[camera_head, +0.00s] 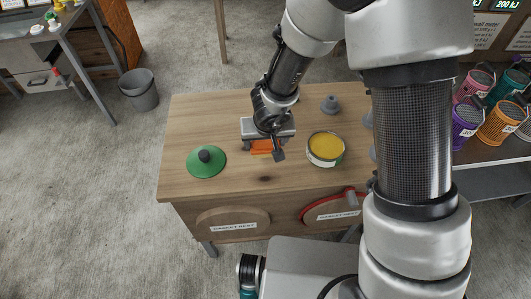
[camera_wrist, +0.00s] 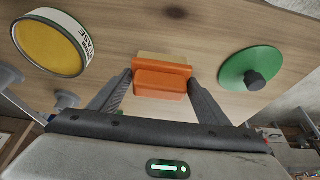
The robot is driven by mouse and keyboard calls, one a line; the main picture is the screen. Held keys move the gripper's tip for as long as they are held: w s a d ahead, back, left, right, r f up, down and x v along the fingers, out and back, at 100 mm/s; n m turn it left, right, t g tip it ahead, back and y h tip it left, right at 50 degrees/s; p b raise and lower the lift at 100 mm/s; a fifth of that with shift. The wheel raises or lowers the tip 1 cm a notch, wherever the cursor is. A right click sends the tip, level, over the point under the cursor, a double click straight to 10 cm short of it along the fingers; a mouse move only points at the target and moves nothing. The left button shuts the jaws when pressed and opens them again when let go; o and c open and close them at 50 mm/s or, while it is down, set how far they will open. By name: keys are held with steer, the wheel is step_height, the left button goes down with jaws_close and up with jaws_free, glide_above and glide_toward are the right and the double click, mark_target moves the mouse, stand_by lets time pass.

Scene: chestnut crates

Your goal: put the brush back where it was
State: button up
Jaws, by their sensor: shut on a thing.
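The brush (camera_wrist: 160,82) shows in the wrist view as an orange block with a pale beige strip along its far side. My gripper (camera_wrist: 161,74) is shut on the orange part, one finger at each end. In the head view the brush (camera_head: 262,147) is a patch of orange at my gripper (camera_head: 271,146), over the wooden worktop (camera_head: 225,110), partly hidden by the gripper. I cannot tell whether the brush touches the wood.
A grease tin (camera_head: 325,149) with yellow contents stands to the right. A green disc with a dark knob (camera_head: 206,161) lies to the left. Grey knobbed pieces (camera_head: 330,104) stand behind the tin. Coloured buckets (camera_head: 499,124) are at far right. The worktop's back left is clear.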

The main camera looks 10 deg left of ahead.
mark_target(265, 147)
step_height(265, 147, down, 3)
steer(key=shift+f+b, duration=0.1)
steer(key=shift+b, duration=1.05)
steer(key=shift+c, duration=0.4)
steer(key=shift+r, duration=0.2)
steer(key=shift+f, duration=0.1)
steer(key=o, duration=1)
steer(key=p+v, duration=0.8)
steer(key=v, duration=0.4)
steer(key=shift+p, duration=0.35)
